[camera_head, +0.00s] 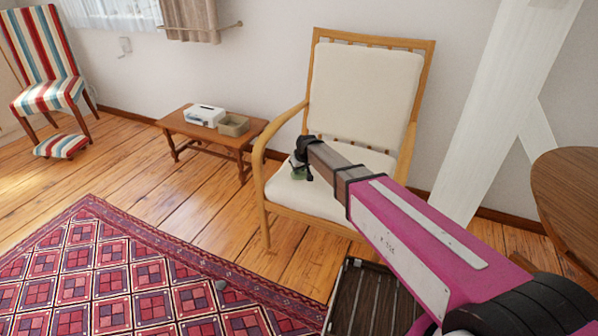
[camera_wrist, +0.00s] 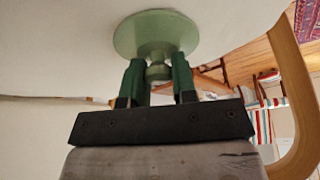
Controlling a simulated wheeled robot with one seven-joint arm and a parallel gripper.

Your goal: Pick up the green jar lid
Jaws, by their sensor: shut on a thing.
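The green jar lid (camera_wrist: 155,34) is a pale green disc with a round knob (camera_wrist: 158,73), seen against the cream seat cushion in the wrist view. My gripper (camera_wrist: 158,78) is shut on the knob, with one finger on each side of it. In the head view the lid (camera_head: 298,175) is a small green patch under my gripper (camera_head: 301,165), over the front left of the armchair seat (camera_head: 325,190). The dark finger mount partly hides it there. I cannot tell whether the lid touches the cushion.
The armchair's wooden left arm (camera_head: 278,128) and tall backrest (camera_head: 362,90) stand close around my gripper. A low wooden table (camera_head: 180,124) with a white box (camera_head: 205,115) and an olive bin (camera_head: 233,125) is to the left. A dark slatted crate (camera_head: 362,298) and round table (camera_head: 575,190) are nearby.

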